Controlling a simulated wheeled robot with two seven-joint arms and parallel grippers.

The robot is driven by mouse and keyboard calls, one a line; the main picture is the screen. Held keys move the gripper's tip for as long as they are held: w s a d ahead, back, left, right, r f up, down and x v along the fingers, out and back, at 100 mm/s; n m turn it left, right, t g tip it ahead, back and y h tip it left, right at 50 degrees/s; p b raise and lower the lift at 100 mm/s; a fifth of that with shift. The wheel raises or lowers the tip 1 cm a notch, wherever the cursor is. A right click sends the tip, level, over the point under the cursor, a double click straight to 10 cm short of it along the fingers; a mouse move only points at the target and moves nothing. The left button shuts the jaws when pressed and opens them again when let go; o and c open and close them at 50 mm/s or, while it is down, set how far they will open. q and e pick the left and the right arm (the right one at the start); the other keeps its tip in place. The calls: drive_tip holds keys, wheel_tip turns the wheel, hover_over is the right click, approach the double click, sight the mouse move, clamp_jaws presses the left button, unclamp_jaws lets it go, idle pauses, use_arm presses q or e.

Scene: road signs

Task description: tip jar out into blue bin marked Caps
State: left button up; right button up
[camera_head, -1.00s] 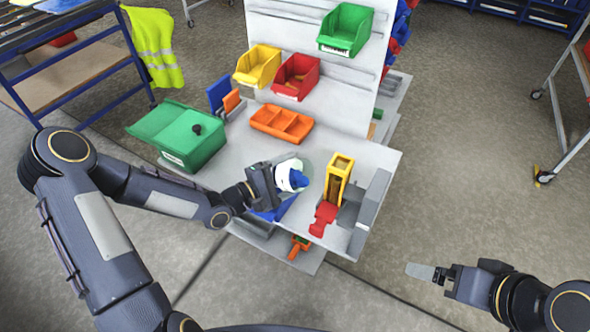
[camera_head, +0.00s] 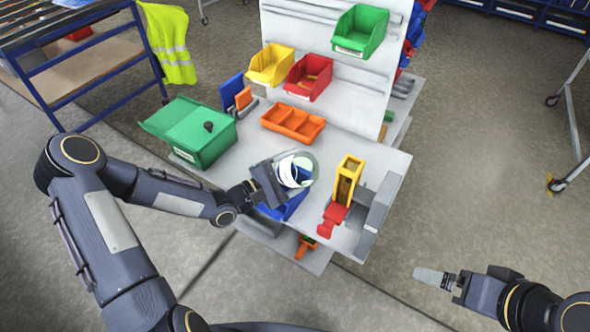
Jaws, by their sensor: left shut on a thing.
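My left gripper (camera_head: 283,178) is shut on a jar (camera_head: 303,168), a clear round vessel with white and dark blue showing on it. The jar is held over the front part of the bench top, tilted; I cannot tell what is inside it. A blue bin (camera_head: 287,208) sits below the jar at the bench's front edge, mostly hidden by my gripper and the jar. Its label does not show. My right gripper (camera_head: 436,278) is off to the right over the floor, away from the bench; its jaws are too small to judge.
On the bench (camera_head: 345,148) are a green lidded box (camera_head: 195,135), an orange divided tray (camera_head: 293,122) and a yellow-and-red tool (camera_head: 346,185) close right of the jar. Yellow (camera_head: 270,64), red (camera_head: 308,76) and green (camera_head: 361,30) bins hang on the back panel (camera_head: 320,25).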

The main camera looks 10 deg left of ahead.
use_arm(q)
drive_tip(key=shift+r+p, duration=0.3)
drive_tip(key=shift+r, duration=0.1)
drive_tip(key=shift+r+p, duration=0.55)
drive_tip(key=shift+r, duration=0.15)
drive_tip(key=shift+f+b, duration=1.25)
drive_tip(key=shift+f, duration=0.05)
drive_tip(key=shift+r, duration=0.15)
